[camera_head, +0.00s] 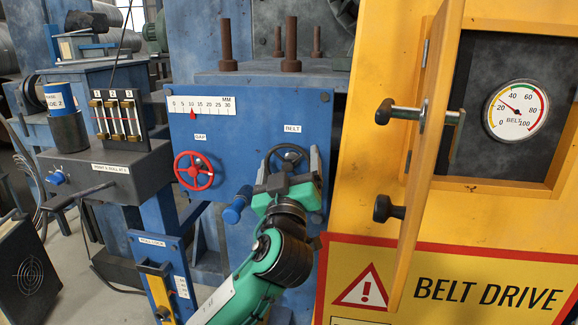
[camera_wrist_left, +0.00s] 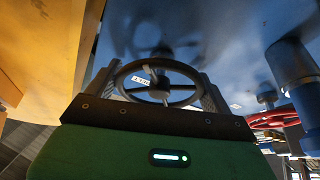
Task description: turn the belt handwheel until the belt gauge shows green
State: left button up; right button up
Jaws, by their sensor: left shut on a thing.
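The dark belt handwheel (camera_head: 289,148) sits on the blue panel under the BELT label. My left gripper (camera_head: 289,171) is shut on it, with one finger on each side of the rim. The wrist view shows the handwheel (camera_wrist_left: 160,63) between the two dark fingers of the left gripper (camera_wrist_left: 158,90). The belt gauge (camera_head: 517,110) is behind the open yellow door at the right. Its red needle points up and left, near 20, on the low side of the scale. My right gripper is not in view.
The open yellow door (camera_head: 428,160) with dark knobs stands out to the right of my left arm. A red GAP handwheel (camera_head: 194,171) and a blue knob (camera_head: 236,206) are to the left. A millimetre scale (camera_head: 202,106) is above, its pointer near 10.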

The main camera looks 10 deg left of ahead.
pick_arm(q)
jog(key=shift+f+m+h+b, duration=0.15)
jog(key=shift+m+h+b, duration=0.45)
jog(key=shift+m, duration=0.6)
jog(key=shift+m+h, duration=0.5)
jog(key=shift+m, duration=0.7)
jog(key=m+h, duration=0.1)
jog(key=m, duration=0.1)
jog(key=shift+m+h, duration=0.3)
jog(key=shift+m, duration=0.1)
jog(key=m+h, duration=0.1)
jog(key=m, duration=0.1)
jog(key=m+h+p, duration=0.1)
jog(key=m, duration=0.2)
jog(key=shift+r+h, duration=0.2)
jog(key=shift+h, duration=0.1)
jog(key=shift+f+m+g+h+p, duration=0.1)
jog(key=shift+m+g+h, duration=0.2)
jog(key=shift+m, duration=0.5)
jog(key=shift+r+m+g+h+p, duration=0.1)
jog(key=shift+m+h, duration=0.35)
jog(key=shift+m, duration=0.35)
jog(key=shift+f+m+g+h+p, duration=0.1)
jog(key=shift+m+g+h, duration=0.2)
jog(key=shift+m, duration=0.5)
jog(key=shift+m+h, duration=0.25)
jog(key=shift+m, duration=0.05)
jog(key=o, duration=0.8)
jog(key=shift+o, duration=0.2)
